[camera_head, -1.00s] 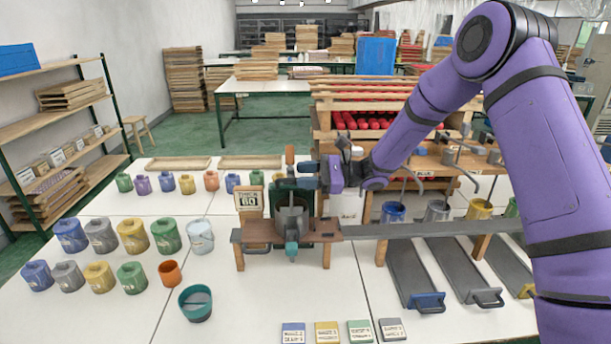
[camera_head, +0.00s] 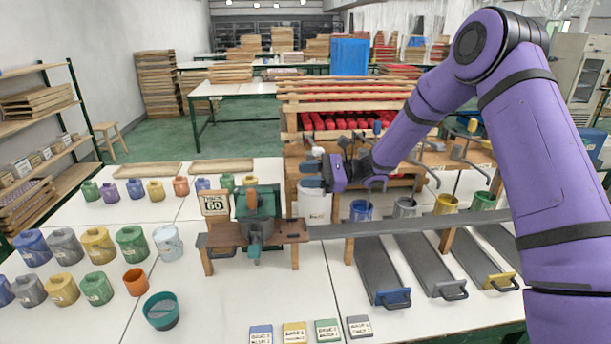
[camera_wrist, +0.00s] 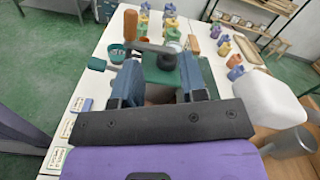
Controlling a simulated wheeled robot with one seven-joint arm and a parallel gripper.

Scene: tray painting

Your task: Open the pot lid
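A green machine (camera_head: 265,198) with a grey lower part stands on a small wooden stand (camera_head: 283,230). It carries a crank with an orange handle (camera_head: 251,199). A white pot (camera_head: 315,208) stands to the right behind the stand. I cannot tell which part is the pot lid. My gripper (camera_head: 308,175) points left, above and right of the green machine. In the wrist view, its two blue-grey fingers (camera_wrist: 160,72) are apart, with the green machine (camera_wrist: 162,77) and its dark cap (camera_wrist: 167,60) showing in the gap. No clear contact shows.
Several paint pots (camera_head: 98,243) and a teal bowl (camera_head: 162,311) stand at the left. Grey sloping trays (camera_head: 375,263) and colored pots lie at the right. Small cards (camera_head: 294,333) line the front edge. The white table (camera_head: 235,310) is clear in front of the stand.

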